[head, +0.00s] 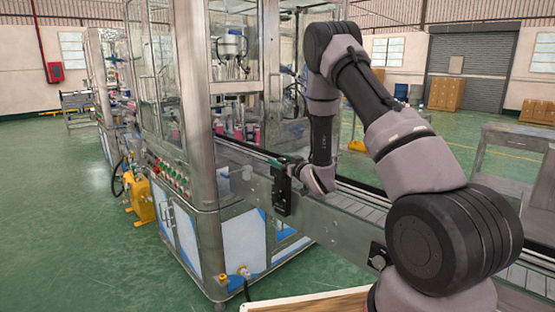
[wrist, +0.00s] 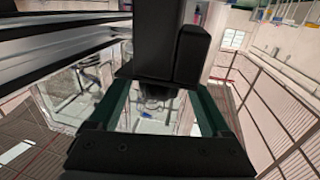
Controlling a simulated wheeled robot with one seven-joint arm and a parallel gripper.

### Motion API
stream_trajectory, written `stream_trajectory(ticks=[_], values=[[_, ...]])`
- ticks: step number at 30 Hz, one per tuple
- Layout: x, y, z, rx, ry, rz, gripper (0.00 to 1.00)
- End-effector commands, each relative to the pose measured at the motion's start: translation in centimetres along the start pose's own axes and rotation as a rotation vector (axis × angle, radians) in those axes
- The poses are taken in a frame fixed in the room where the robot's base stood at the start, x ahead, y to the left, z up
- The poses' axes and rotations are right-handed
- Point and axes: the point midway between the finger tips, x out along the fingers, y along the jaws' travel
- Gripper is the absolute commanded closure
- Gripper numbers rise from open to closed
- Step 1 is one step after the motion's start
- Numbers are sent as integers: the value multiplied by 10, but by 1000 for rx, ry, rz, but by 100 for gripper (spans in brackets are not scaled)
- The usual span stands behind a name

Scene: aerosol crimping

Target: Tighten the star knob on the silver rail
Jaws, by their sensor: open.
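The silver rail (head: 335,222) runs along the conveyor's side in the head view. A black bracket block (head: 281,192) is on it, and the block also shows large in the wrist view (wrist: 168,42). My gripper (head: 290,163) is at the top of this block, partly hidden by my wrist. In the wrist view its two green fingers (wrist: 160,98) are apart, on either side of a dark, blurred part (wrist: 157,91) below the block. This part may be the star knob, but its shape is unclear. I cannot tell whether the fingers touch it.
A second black bracket with a round knob (head: 378,257) sits farther right along the rail, close to my arm. The glazed machine cabinet (head: 190,120) stands to the left of my gripper. A wooden board edge (head: 310,302) is at the bottom. Green floor is open at the left.

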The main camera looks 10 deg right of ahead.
Motion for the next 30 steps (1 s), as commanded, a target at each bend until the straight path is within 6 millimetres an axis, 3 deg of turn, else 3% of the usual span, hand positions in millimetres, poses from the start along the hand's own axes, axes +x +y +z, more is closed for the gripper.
stream_trajectory(ticks=[6,16,17,21,23,30], values=[[24,-1,0,0,0,-1,18],[27,0,0,1,0,0,18],[27,0,0,1,0,0,26],[27,0,0,1,0,0,79],[27,0,0,1,0,0,100],[27,0,0,1,0,17,100]])
